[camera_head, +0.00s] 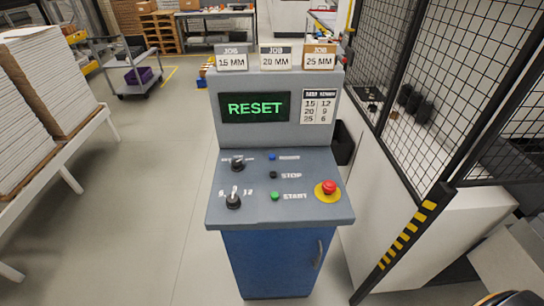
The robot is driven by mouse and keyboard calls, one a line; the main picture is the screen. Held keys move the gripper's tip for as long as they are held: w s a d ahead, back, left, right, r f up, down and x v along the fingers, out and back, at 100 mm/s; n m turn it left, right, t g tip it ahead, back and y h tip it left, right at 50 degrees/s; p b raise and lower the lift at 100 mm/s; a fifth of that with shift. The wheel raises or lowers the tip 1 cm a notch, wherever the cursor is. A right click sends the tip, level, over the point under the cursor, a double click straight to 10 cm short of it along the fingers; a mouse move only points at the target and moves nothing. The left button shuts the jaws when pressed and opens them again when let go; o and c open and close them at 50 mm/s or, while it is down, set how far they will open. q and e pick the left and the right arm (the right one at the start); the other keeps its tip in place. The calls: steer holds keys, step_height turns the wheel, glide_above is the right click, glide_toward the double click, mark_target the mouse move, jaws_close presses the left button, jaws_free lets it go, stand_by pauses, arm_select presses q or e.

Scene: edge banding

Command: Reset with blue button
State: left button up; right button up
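The blue button (272,157) is a small round button on the sloped top of the grey control console (318,170), in the upper row with a label to its right. A black stop button (273,175) and a green start button (275,196) sit below it. The console screen (254,107) shows "RESET" in green letters. Neither of my grippers can be made out in the head view; a dark rounded shape at the bottom right corner is cut off and cannot be identified.
Two black knobs (233,201) sit left of the buttons. A red emergency button (329,187) on yellow is at right. A black mesh fence (440,100) stands right. Stacked boards (45,75) are on the left. The floor before the console's left side is clear.

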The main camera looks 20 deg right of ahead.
jaws_close()
stand_by(1.4)
